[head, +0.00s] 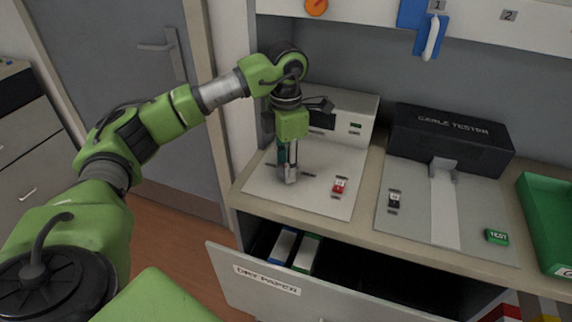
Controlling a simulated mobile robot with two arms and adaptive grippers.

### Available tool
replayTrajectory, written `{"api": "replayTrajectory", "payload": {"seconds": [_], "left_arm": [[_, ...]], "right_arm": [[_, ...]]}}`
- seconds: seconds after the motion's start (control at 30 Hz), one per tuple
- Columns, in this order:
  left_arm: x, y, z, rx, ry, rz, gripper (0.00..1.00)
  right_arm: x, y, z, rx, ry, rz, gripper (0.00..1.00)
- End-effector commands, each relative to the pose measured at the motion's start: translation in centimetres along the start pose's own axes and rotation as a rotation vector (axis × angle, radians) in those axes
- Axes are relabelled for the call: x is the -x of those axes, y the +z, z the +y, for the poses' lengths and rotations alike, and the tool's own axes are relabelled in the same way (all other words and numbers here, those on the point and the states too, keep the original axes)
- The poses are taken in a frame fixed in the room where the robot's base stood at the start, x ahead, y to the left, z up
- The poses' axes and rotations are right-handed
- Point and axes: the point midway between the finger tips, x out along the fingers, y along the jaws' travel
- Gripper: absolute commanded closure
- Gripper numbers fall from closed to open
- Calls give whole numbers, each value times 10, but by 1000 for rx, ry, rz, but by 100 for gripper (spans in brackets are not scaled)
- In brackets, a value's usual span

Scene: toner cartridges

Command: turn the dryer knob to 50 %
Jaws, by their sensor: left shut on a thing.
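The dryer is a white machine (352,108) with a small green display, standing at the back of the worktop behind a pale flat panel (325,206). My left gripper (290,180) points straight down at this panel, left of a red switch (339,186). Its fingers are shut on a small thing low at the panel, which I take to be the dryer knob. The fingers hide it, so its pointer and setting cannot be read. My right gripper is not in view.
A black tester box (450,140) and its grey plate (412,215) stand to the right, then a green tray (545,215). An open drawer labelled dry paper (266,280) juts out below. An orange dial (316,6) and blue holder (412,15) are above.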

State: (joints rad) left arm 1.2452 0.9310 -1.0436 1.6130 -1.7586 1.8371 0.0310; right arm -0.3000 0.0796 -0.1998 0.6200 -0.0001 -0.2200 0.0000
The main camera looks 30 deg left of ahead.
Motion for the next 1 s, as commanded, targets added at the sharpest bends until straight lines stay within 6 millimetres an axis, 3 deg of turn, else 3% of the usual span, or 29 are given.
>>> {"api": "replayTrajectory", "payload": {"seconds": [0.6,0.63,0.7,1.0], "left_arm": [[1,0,1,43,2,-2,93],[1,0,1,43,2,-2,66],[1,0,1,43,1,-2,55],[1,0,0,41,0,-1,55]], "right_arm": [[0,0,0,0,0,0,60],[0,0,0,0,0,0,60],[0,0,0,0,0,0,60],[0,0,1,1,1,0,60]]}}
